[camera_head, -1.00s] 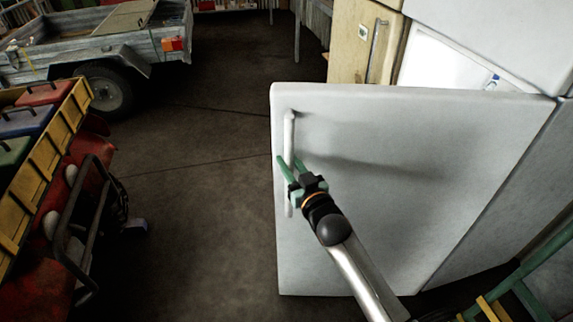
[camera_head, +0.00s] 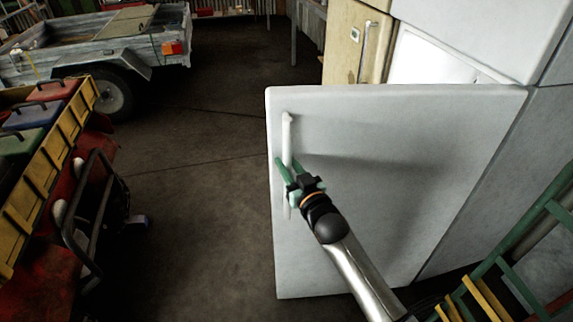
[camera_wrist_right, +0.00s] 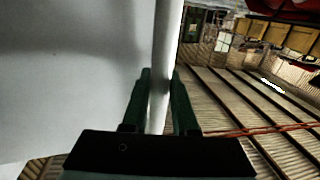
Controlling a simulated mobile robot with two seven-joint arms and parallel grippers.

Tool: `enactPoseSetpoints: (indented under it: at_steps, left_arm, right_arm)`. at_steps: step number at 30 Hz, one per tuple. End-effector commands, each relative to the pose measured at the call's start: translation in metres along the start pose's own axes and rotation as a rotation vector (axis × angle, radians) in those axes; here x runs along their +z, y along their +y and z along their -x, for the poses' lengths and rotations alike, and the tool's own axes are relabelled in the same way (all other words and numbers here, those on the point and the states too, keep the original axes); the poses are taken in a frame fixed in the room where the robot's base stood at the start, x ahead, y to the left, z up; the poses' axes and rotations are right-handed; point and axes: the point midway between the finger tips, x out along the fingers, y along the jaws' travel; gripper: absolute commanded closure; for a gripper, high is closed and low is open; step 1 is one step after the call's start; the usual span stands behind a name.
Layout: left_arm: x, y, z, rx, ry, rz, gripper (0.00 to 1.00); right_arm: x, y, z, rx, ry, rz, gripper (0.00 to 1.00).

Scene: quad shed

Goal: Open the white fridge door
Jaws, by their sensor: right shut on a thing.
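The white fridge door (camera_head: 400,200) stands swung open in the head view, its outer face toward me and hinged at the right. Its vertical white handle (camera_head: 287,135) is near the door's left edge. My right gripper (camera_head: 286,165) is shut on the handle, with its green fingers on both sides of it. In the right wrist view the fingers (camera_wrist_right: 159,90) straddle the handle (camera_wrist_right: 165,55), beside the white door face (camera_wrist_right: 70,70). Part of the fridge's white interior (camera_head: 435,58) shows above the door. My left gripper is not in view.
A cream cabinet (camera_head: 352,40) stands behind the door. A red vehicle with a yellow rack (camera_head: 55,135) is at the left, and a grey trailer (camera_head: 110,45) is at the back left. A green ladder-like frame (camera_head: 520,250) is at the lower right. Dark floor (camera_head: 195,190) is clear between.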

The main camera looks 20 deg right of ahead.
Motion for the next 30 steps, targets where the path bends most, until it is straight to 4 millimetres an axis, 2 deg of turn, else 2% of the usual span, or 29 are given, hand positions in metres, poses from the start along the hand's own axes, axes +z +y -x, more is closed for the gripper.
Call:
enactPoseSetpoints:
  at_steps: [9,10,18,26,30]
  left_arm:
    - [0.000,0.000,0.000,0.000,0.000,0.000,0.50]
    - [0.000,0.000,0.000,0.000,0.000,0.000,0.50]
    - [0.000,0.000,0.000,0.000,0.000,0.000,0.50]
    - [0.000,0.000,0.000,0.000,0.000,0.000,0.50]
    - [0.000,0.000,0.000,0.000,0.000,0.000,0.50]
  right_arm:
    - [0.000,0.000,0.000,0.000,0.000,0.000,1.00]
    - [0.000,0.000,0.000,0.000,0.000,0.000,0.71]
    - [0.000,0.000,0.000,0.000,0.000,0.000,0.43]
    - [0.000,0.000,0.001,0.000,0.000,0.000,0.43]
    - [0.001,0.000,0.011,0.000,-0.001,0.000,0.43]
